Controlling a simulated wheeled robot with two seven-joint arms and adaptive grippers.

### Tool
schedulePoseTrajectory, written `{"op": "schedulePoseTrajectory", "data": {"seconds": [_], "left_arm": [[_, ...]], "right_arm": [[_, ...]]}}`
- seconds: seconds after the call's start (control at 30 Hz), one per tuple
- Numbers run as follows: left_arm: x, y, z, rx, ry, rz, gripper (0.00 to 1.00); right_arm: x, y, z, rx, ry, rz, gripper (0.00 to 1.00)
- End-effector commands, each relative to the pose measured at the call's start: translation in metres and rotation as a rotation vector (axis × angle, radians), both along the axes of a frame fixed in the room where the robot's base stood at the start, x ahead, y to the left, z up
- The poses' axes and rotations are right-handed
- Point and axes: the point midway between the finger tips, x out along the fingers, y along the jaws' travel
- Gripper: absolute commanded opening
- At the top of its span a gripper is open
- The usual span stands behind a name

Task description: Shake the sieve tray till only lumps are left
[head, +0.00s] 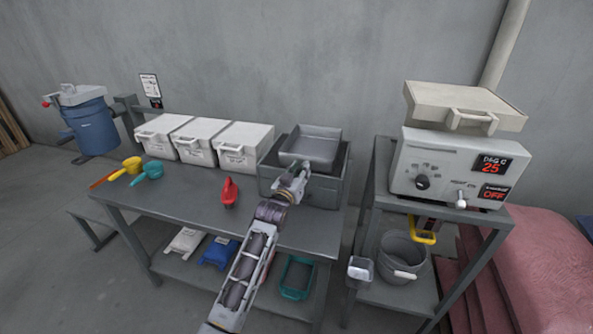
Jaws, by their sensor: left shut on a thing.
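The sieve tray (313,146) is a grey, shallow square tray. It sits tilted over a larger dark grey box (330,190) at the right end of the table. My left gripper (298,170) is shut on the near edge of the sieve tray. Its arm reaches up from the bottom of the view. The inside of the tray looks plain grey, and I cannot make out powder or lumps in it. What lies inside the box is hidden by the tray. My right gripper is not in view.
Three white lidded bins (199,143) stand left of the box. A control unit (450,165) stands on the right stand, above a grey bucket (402,258). The table's middle is mostly clear.

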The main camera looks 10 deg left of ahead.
Motion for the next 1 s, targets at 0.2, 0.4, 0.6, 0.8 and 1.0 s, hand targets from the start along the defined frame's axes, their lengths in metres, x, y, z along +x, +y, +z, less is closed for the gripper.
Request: {"op": "schedulePoseTrajectory", "data": {"seconds": [0.2,0.4,0.6,0.8,1.0], "left_arm": [[0.0,0.0,-0.001,0.001,0.003,0.0,0.27],[0.0,0.0,-0.001,0.001,0.002,0.0,0.49],[0.0,0.0,0.0,0.001,0.001,0.0,0.49],[-0.001,0.0,-0.001,0.001,0.001,0.0,0.49],[-0.009,0.001,-0.001,0.001,0.0,0.0,0.49]], "right_arm": [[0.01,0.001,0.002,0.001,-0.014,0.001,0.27],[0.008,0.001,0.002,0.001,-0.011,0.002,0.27],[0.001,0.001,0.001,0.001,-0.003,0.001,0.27],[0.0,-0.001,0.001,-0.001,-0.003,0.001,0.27],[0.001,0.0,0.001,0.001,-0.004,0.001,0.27]]}}
